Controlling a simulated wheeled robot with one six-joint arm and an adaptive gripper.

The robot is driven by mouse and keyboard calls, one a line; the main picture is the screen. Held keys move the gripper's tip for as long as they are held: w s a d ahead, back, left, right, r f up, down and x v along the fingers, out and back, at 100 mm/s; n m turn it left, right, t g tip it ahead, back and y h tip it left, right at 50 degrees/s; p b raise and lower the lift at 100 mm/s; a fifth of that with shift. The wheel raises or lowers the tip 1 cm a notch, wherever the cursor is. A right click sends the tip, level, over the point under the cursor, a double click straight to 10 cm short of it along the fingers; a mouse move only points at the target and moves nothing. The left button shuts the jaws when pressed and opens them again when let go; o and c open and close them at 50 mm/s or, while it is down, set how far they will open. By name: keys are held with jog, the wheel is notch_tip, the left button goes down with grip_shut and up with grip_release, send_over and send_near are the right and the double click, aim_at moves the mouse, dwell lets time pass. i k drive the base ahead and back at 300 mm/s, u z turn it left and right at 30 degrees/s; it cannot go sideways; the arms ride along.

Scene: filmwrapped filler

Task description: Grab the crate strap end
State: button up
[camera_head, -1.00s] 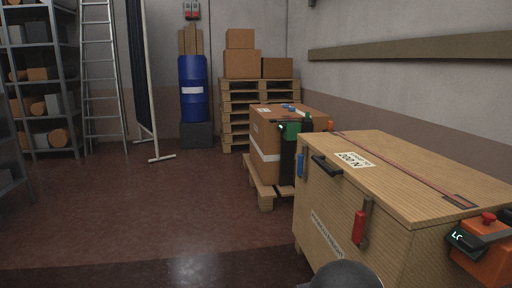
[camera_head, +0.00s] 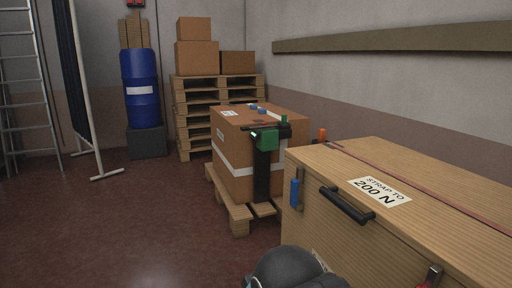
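The wooden crate (camera_head: 400,165) stands at the right, close to me, with a "STRAP TO 200 N" label (camera_head: 380,191) on its lid. A thin reddish-brown strap (camera_head: 420,193) lies along the lid from its far edge and runs out of the picture at the right. I cannot make out a loose strap end. A small orange thing (camera_head: 322,135) shows behind the far edge, near the strap. A dark rounded part of my arm is at the bottom centre, in front of the crate. My gripper's fingers are not in view.
A black handle (camera_head: 346,205), a blue-handled tool (camera_head: 295,192) and a red one (camera_head: 432,276) are on the crate's front. A carton (camera_head: 235,155) with a green-and-black device (camera_head: 266,138) sits on a pallet (camera_head: 238,216) behind.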

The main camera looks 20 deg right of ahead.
aim_at(321, 136)
jog(key=i, duration=3.95)
jog(key=z, duration=4.75)
